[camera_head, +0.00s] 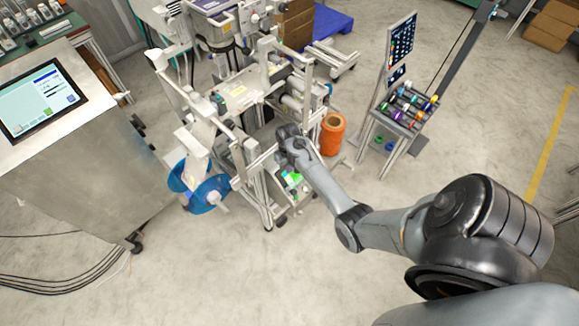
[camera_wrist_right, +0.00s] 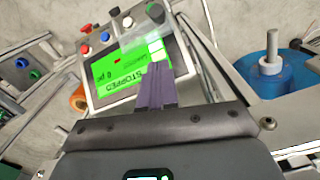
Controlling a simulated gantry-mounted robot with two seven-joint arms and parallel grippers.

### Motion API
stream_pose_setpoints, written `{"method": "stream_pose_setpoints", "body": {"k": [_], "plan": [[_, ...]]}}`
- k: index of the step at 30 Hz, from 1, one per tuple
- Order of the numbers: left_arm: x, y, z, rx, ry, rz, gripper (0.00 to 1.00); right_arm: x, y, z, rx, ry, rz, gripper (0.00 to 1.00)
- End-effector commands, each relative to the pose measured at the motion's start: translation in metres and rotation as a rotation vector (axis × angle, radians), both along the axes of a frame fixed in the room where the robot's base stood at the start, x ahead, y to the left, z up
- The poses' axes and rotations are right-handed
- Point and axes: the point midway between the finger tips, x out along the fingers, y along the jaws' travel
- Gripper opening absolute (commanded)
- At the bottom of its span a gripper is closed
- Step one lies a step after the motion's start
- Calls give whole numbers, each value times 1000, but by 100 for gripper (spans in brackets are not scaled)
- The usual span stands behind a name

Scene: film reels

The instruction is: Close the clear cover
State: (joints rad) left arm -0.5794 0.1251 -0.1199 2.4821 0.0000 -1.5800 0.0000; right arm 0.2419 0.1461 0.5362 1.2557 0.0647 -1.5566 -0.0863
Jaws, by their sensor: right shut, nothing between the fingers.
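The machine's control panel (camera_wrist_right: 97,96) has a green screen (camera_wrist_right: 118,70) reading STOPPED and coloured buttons along one edge. A see-through piece (camera_wrist_right: 138,40), apparently the clear cover, stands over the panel near the screen's corner and the buttons. Its outline is faint and I cannot tell its exact angle. My right gripper (camera_wrist_right: 155,85) is shut and empty, its purple fingers in front of the screen; contact with the cover is unclear. In the head view the right gripper (camera_head: 283,158) is at the machine's front, above the panel. My left gripper is not in view.
The machine's metal frame rails (camera_wrist_right: 205,65) run close beside the fingers. A blue reel (camera_head: 203,190) sits at the machine's left front. An orange spool (camera_head: 332,134) stands to its right. A rack of coloured spools (camera_head: 408,105) is farther right. The floor in front is clear.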

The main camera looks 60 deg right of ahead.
Motion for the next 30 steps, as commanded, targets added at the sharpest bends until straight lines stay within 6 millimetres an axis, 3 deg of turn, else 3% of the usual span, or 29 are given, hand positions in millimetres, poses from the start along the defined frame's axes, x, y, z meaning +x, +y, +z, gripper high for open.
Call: {"method": "stream_pose_setpoints", "body": {"k": [3,10,18,30], "plan": [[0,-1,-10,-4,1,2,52,-1,0,-27,2,3,0,0],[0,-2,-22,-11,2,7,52,-3,2,-66,1,2,1,0],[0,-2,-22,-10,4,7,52,-23,13,-83,1,1,0,0],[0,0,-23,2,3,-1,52,-26,16,-87,0,0,0,0]]}}
